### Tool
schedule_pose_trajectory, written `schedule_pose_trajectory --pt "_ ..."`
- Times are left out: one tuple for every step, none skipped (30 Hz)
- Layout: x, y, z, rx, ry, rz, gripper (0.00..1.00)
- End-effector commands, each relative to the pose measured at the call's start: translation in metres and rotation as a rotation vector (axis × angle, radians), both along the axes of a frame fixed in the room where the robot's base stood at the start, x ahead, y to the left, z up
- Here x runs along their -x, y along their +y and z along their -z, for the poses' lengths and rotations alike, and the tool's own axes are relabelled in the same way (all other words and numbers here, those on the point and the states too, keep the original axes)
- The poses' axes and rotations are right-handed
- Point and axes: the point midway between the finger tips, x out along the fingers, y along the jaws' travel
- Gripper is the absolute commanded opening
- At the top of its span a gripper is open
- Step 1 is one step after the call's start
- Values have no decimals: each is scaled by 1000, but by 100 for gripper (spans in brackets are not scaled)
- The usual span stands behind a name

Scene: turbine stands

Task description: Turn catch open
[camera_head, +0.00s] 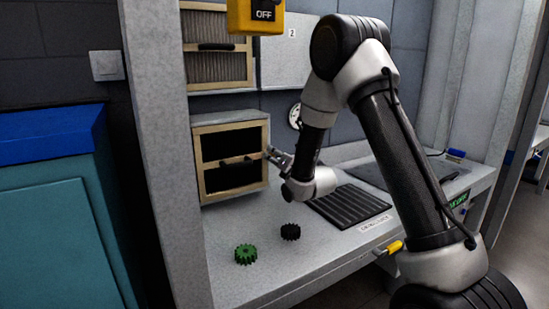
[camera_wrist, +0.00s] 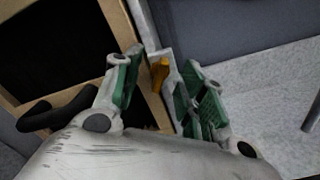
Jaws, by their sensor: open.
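The catch (camera_wrist: 160,73) is a small orange-yellow lever on the light grey side edge of a wooden-framed unit (camera_wrist: 121,22). My gripper (camera_wrist: 163,64) is open, with one green-padded finger on each side of the catch. I cannot tell whether either pad touches it. In the head view the unit is a grey box with a tan frame (camera_head: 198,165) and dark openings, standing on the bench. My gripper (camera_head: 276,157) is at its right front edge there; the catch cannot be made out in that view. A black handle (camera_wrist: 62,108) crosses the unit's front left of my gripper.
A green gear (camera_head: 245,254) and a black gear (camera_head: 290,232) lie on the bench (camera_head: 225,270) in front of the unit. A black ribbed mat (camera_head: 348,206) lies to the right. A yellow box marked OFF (camera_head: 256,16) hangs above. A grey post (camera_head: 165,150) stands left.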

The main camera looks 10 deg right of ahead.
Motion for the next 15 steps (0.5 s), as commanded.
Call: schedule_pose_trajectory --pt "4 -2 0 0 1 1 41" --pt "7 -3 0 0 1 1 41" --pt "10 -4 0 0 1 1 41" --pt "13 -5 0 0 1 1 41" --pt "15 -5 0 0 1 1 41" --pt "18 -6 0 0 1 1 41" --pt "21 -7 -1 0 0 1 41" --pt "24 -8 0 0 0 1 41" --pt "27 -9 0 0 1 1 41" --pt "29 -10 0 0 1 1 41" --pt "32 -11 0 0 1 1 41" --pt "35 -12 0 0 1 1 41" --pt "37 -12 0 0 1 1 41" --pt "39 -13 0 0 -1 1 41" --pt "41 -14 0 0 -1 1 41"
